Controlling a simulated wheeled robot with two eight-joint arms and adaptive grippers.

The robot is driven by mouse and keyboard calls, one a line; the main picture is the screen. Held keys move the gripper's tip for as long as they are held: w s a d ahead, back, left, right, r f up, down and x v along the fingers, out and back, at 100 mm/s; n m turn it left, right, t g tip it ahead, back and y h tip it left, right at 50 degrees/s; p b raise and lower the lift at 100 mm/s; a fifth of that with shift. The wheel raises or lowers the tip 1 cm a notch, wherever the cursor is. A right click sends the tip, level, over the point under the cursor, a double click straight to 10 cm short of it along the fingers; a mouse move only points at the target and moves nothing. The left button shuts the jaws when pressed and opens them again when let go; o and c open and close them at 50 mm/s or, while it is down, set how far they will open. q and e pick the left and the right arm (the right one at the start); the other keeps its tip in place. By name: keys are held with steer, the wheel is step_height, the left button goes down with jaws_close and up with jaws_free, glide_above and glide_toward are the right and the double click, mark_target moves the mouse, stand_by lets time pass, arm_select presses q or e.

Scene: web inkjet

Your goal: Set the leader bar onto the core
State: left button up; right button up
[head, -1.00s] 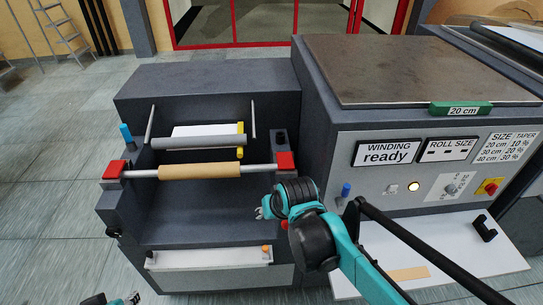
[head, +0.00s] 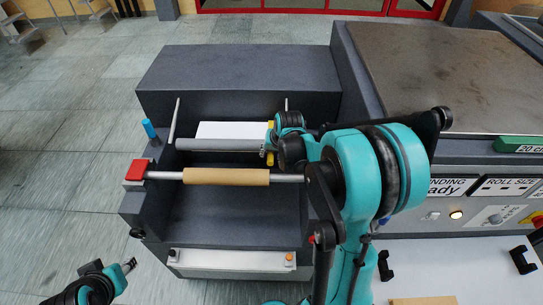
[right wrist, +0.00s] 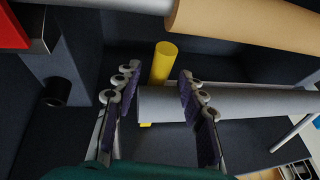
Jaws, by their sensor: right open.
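The leader bar (head: 215,145) is a grey bar with a white sheet (head: 235,130) behind it and a yellow handle (head: 270,143) at its right end. It lies behind the tan core (head: 228,176), apart from it. The core sits on a silver shaft. My right gripper (head: 284,136) is at the bar's yellow end, partly hidden by my arm. In the right wrist view its open fingers (right wrist: 156,95) stand either side of the yellow handle (right wrist: 163,65) and the bar's end. My left gripper (head: 128,266) is low at the left, away from the bar; its opening is unclear.
A red block (head: 136,169) holds the shaft's left end; my right arm hides the right end. Thin posts (head: 174,120) rise beside the bar. A blue knob (head: 150,128) stands at the left. The machine's cabinet (head: 440,70) rises at the right.

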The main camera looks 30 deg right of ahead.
steer(key=shift+w+f, duration=0.2)
steer(key=shift+f, duration=0.2)
jaws_close()
steer(key=s+a, duration=0.1)
steer(key=s, duration=0.2)
steer(key=s+a, duration=0.4)
steer(key=s, duration=0.1)
steer(key=shift+s+a+p, duration=0.1)
steer(key=shift+s+p, duration=0.2)
steer(key=shift+p, duration=0.1)
jaws_free()
steer(key=shift+r, duration=0.1)
